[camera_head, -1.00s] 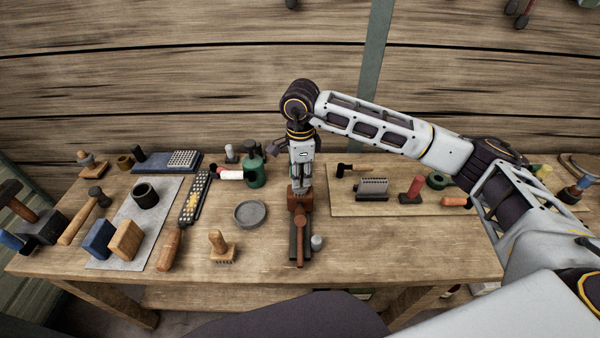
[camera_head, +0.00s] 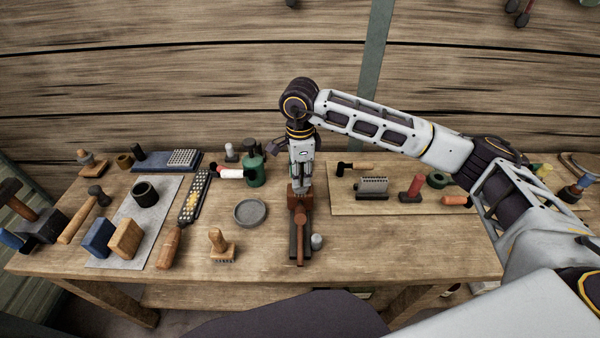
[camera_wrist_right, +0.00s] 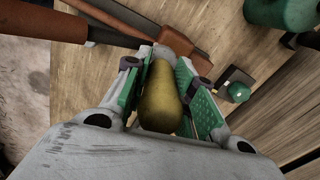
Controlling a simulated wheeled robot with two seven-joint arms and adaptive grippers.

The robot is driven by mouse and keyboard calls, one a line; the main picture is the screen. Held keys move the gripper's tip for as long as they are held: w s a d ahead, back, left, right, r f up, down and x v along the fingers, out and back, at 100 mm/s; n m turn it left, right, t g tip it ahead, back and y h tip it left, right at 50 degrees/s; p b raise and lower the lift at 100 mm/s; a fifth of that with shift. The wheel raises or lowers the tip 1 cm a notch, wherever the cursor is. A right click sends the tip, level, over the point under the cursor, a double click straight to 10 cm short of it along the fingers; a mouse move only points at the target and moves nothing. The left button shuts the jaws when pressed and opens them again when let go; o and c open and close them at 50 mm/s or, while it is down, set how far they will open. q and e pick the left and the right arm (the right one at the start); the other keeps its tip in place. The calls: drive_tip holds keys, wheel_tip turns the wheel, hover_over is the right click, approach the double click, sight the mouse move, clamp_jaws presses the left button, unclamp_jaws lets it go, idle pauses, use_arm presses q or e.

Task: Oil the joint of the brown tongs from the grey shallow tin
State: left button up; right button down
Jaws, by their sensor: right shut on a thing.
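The brown tongs (camera_head: 301,228) lie lengthwise on a dark narrow support at the table's middle. The grey shallow tin (camera_head: 250,212) sits to their left, apart from them. My right gripper (camera_head: 301,187) points down over the far end of the tongs. In the right wrist view, my right gripper (camera_wrist_right: 165,90) is shut on an olive-yellow pear-shaped handle (camera_wrist_right: 162,98). The handle's far end is hidden, so I cannot tell whether it touches the tongs. Part of the tongs (camera_wrist_right: 185,42) shows just beyond the fingers. My left gripper is out of view.
A small grey cylinder (camera_head: 317,241) stands close right of the tongs. A green bottle (camera_head: 254,171) stands behind, left of my wrist. A wooden stamp-like brush (camera_head: 220,245) and a long rasp (camera_head: 194,198) are to the left. A board (camera_head: 345,207) with several tools is to the right.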

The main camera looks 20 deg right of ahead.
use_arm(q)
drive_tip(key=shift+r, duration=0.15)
use_arm(e)
drive_tip(key=shift+w+r, duration=0.1)
drive_tip(key=shift+r, duration=0.65)
drive_tip(key=shift+r+p, duration=0.3)
drive_tip(key=shift+r, duration=0.4)
drive_tip(key=shift+r+p, duration=0.3)
drive_tip(key=shift+r, duration=0.2)
drive_tip(key=shift+r+p, duration=0.4)
drive_tip(key=shift+r, duration=0.9)
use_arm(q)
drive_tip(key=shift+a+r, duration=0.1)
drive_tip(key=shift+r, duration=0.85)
